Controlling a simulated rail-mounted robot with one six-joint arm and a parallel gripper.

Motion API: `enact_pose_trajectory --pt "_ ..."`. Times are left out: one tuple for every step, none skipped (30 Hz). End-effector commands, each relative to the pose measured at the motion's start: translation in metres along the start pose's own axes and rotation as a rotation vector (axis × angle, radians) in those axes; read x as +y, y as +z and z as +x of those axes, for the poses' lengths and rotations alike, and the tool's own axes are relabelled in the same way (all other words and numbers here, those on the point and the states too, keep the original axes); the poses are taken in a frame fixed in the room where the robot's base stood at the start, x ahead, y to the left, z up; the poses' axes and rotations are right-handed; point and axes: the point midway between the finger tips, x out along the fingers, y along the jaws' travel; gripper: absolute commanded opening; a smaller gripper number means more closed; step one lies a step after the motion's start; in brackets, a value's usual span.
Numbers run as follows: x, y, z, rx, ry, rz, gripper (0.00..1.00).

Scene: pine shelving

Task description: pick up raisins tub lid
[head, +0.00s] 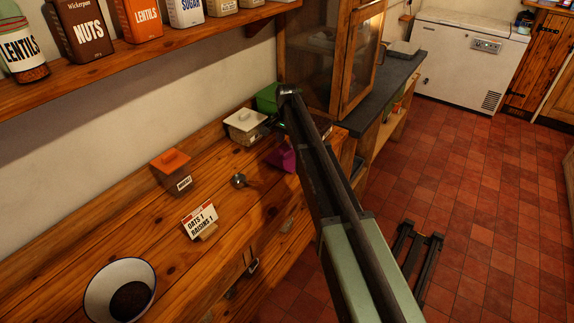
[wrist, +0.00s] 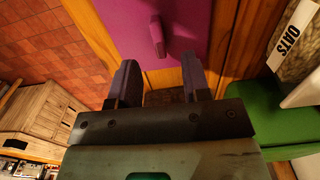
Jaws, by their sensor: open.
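A purple lid-like piece (wrist: 205,25) with a raised handle (wrist: 157,36) lies on the wooden counter in the wrist view. Part of it shows in the head view (head: 281,158), beside my arm. My gripper (wrist: 158,68) is open and empty. Its two dark fingers point toward the purple piece, with the handle beyond and between their tips, apart from them. A tub with an orange lid (head: 170,160) stands upright on the counter; its label (head: 183,184) is too small to read surely.
A tub labelled OATS (wrist: 290,40) and a green piece (wrist: 240,112) are close on the right in the wrist view. A white-lidded tub (head: 245,121), scoop (head: 239,180), card reading OATS 1 RAISINS 1 (head: 199,219) and bowl (head: 92,290) stand along the counter.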

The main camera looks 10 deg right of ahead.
Motion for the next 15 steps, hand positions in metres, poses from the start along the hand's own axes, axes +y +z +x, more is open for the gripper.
enact_pose_trajectory --pt "0.000 0.000 0.000 0.000 0.000 0.000 0.44" --pt "0.000 0.000 0.002 0.000 0.000 0.000 0.44" --pt "0.000 -0.001 0.007 0.000 0.000 0.000 0.44" --pt "0.000 -0.002 0.012 0.000 0.000 0.000 0.44" --pt "0.000 -0.002 0.018 0.000 0.000 0.000 0.44" --pt "0.001 -0.003 0.027 0.000 0.000 0.000 0.44" --pt "0.001 -0.004 0.034 0.000 0.000 0.000 0.44" --pt "0.001 -0.005 0.040 0.000 0.000 0.000 0.44" --pt "0.001 -0.005 0.048 0.000 0.000 -0.001 0.44" --pt "0.001 -0.004 0.051 0.000 0.000 -0.001 0.44" --pt "0.001 -0.004 0.053 0.000 0.000 -0.001 0.44" --pt "0.001 -0.004 0.054 0.000 0.000 -0.001 0.44" --pt "0.001 -0.004 0.053 0.000 0.000 -0.001 0.44" --pt "0.001 -0.004 0.052 0.000 0.000 -0.001 0.44" --pt "0.001 -0.004 0.050 0.000 0.000 -0.001 0.44"
